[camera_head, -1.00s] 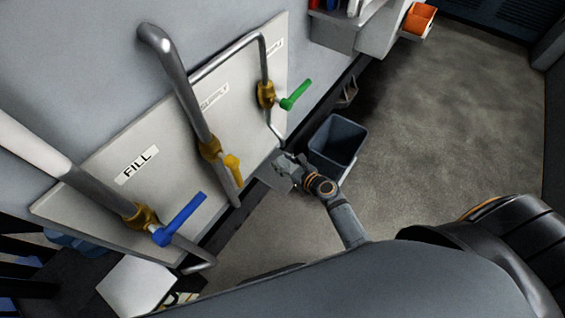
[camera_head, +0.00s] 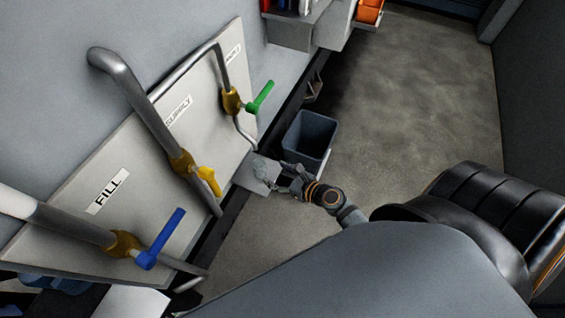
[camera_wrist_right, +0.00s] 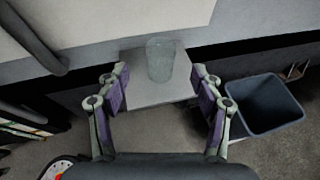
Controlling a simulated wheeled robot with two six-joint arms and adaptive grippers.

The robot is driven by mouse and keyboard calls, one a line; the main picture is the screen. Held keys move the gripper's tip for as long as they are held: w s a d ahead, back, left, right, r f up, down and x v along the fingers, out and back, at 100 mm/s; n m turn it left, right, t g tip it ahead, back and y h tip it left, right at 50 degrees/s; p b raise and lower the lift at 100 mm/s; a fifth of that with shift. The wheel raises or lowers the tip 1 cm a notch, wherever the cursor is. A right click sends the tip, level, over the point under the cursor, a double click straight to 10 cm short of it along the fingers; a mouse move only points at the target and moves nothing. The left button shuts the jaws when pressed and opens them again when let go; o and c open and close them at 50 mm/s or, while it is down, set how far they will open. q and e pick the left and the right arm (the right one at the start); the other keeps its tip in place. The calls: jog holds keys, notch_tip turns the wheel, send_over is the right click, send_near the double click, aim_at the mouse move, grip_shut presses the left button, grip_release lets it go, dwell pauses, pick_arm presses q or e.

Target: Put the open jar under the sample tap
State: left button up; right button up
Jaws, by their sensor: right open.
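A clear, see-through jar (camera_wrist_right: 160,60) stands upright on a small grey shelf (camera_wrist_right: 150,93) in the right wrist view. In the head view the jar (camera_head: 267,168) is small and faint on the shelf (camera_head: 249,182). A bent pipe (camera_head: 239,132) with a green-handled tap (camera_head: 232,101) comes down to just above this shelf; its label is too small to read. I cannot tell whether the jar is right under its end. My right gripper (camera_head: 287,171) is open and empty beside the jar; in the wrist view its fingers (camera_wrist_right: 160,92) are apart, with the jar beyond them. My left gripper is not in view.
Taps with yellow (camera_head: 208,180) and blue (camera_head: 162,239) handles sit on the wall panel (camera_head: 110,165). A grey bin (camera_head: 310,136) stands close behind my right gripper, and also shows in the wrist view (camera_wrist_right: 264,103). The floor (camera_head: 420,90) to the right is clear.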

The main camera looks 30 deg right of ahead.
jog(key=v, duration=0.2)
jog(key=shift+s+d+r, duration=0.15)
jog(key=shift+s+r, duration=0.05)
jog(key=shift+s, duration=0.05)
jog(key=s+d+f+n+g+h, duration=0.15)
jog(key=s+f+n, duration=0.3)
jog(key=f, duration=0.45)
jog(key=s+d+f+n+g+h, duration=0.1)
jog(key=s+d+f+n+g, duration=0.25)
jog(key=f+n, duration=0.35)
jog(key=s+d+f+n+g+h, duration=0.15)
jog(key=s+f+n, duration=0.3)
jog(key=f, duration=0.55)
jog(key=s+d+f+n+g+h, duration=0.1)
jog(key=s+f+n+g, duration=0.1)
jog(key=s+f+n, duration=0.3)
jog(key=s+d+f+n+g+h, duration=0.1)
jog(key=s+f+n+g, duration=0.2)
jog(key=s+n, duration=0.7)
notch_tip(320, 180, down, 3)
jog(key=shift+s+r+n, duration=0.25)
jog(key=shift+s+n, duration=0.15)
jog(key=shift+s, duration=0.85)
notch_tip(320, 180, up, 2)
jog(key=shift+d+r+p, duration=0.15)
jog(key=shift+p, duration=0.95)
